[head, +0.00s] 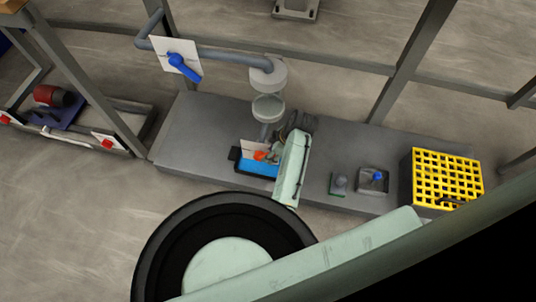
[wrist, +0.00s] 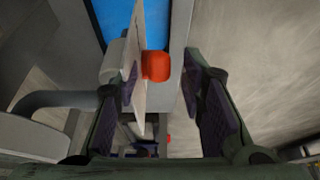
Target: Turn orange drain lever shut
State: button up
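The orange drain lever (head: 262,156) shows in the head view beside a white plate (head: 250,147), above a blue tray (head: 258,171) on the grey bench. In the wrist view the lever's rounded orange end (wrist: 155,66) stands out beside the white plate (wrist: 139,60), which is seen nearly edge-on. My gripper (wrist: 164,78) is open, with the orange end between its two fingers and a visible gap on the right side. The left finger is close to the plate; I cannot tell whether they touch. In the head view my arm hides part of the fingers and the lever's surroundings.
A blue lever (head: 183,66) on a white plate sits on the pipe (head: 230,59) above the bench.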

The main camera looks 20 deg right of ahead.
jog(key=shift+x, duration=1.4)
jog(key=shift+c, duration=0.2)
grip_shut()
